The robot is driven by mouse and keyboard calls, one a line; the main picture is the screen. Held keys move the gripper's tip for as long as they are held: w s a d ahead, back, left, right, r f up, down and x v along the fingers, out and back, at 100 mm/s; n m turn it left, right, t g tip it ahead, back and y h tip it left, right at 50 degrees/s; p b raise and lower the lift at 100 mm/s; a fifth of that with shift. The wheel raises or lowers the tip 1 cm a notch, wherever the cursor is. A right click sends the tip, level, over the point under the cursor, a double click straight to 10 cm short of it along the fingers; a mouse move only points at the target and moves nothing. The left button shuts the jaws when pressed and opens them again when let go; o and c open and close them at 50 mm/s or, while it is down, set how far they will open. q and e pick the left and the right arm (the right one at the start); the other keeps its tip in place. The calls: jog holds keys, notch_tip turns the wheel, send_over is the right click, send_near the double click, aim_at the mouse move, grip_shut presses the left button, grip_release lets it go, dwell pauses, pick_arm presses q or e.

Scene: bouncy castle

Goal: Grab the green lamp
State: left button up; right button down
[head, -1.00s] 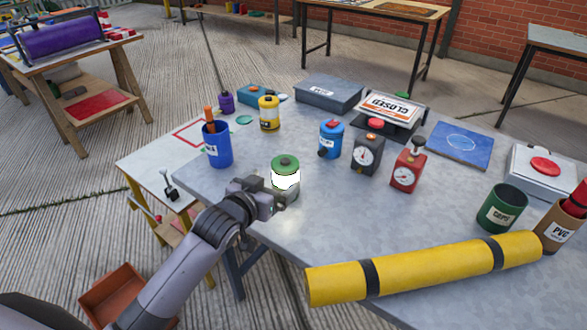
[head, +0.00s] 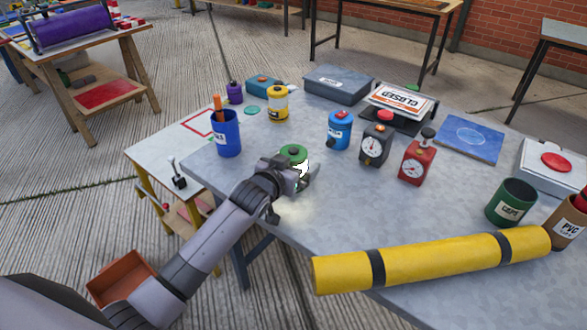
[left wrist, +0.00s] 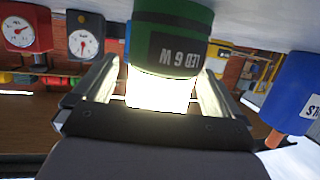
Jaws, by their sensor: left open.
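The green lamp (head: 293,153) stands on the grey table, its green cap showing above my left gripper (head: 305,178) in the head view. The gripper hides most of its glowing white body there. In the left wrist view the lamp (left wrist: 172,38) appears upside down, with a label reading "LED 6 W" and a bright white glowing part. My left gripper (left wrist: 160,95) is open, with one finger on each side of the glowing part. I cannot tell whether either finger touches it. My right gripper is not in view.
A blue cup (head: 227,135) with an orange-handled tool stands left of the lamp. A blue lamp-like can (head: 340,130), a black gauge (head: 375,146) and a red gauge (head: 415,162) stand to the right. A yellow roll (head: 430,261) lies along the front.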

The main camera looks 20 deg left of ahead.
pick_arm(q)
jog(key=c, duration=1.2)
jog(key=shift+c, duration=0.6)
jog(key=shift+r, duration=0.15)
